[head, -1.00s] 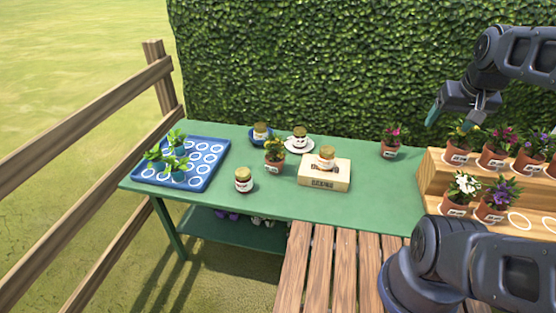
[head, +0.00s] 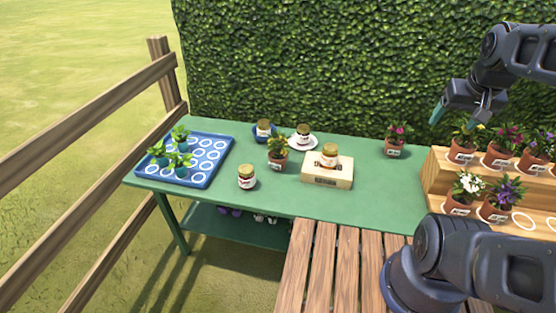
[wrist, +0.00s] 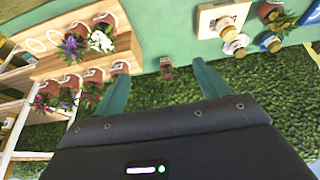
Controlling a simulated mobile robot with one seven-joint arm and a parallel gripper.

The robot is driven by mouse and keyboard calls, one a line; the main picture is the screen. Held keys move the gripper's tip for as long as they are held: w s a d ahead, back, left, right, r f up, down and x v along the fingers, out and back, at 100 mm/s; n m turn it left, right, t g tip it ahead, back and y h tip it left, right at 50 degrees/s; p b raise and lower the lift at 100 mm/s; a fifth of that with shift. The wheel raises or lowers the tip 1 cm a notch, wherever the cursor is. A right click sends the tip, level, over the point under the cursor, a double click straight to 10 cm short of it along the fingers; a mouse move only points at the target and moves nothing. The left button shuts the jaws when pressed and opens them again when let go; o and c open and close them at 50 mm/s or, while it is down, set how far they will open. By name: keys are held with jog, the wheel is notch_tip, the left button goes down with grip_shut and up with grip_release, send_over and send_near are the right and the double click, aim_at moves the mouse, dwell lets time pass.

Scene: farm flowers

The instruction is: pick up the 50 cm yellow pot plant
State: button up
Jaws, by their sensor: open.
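Two potted plants with yellowish flowers show in the head view. One (head: 278,151) stands on the green table left of the wooden box. The other (head: 462,145) stands at the left end of the upper shelf step. Both have brown pots with white labels too small to read, so I cannot tell which is 50 cm. My gripper (head: 461,112) is open and empty, above the left end of the shelf near the second plant. In the wrist view my gripper (wrist: 160,85) has its fingers spread, with that plant's pot (wrist: 120,67) beside one finger and its flowers partly hidden.
A pink-flowered plant (head: 396,141) stands alone left of the wooden shelf (head: 436,176), which holds several other plants. Jars, a wooden box (head: 327,181) and a blue tray (head: 207,181) with seedlings occupy the table. A hedge (head: 330,65) rises behind. The table's front middle is clear.

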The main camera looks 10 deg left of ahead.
jog(key=o, duration=0.6)
jog(key=shift+r, duration=0.15)
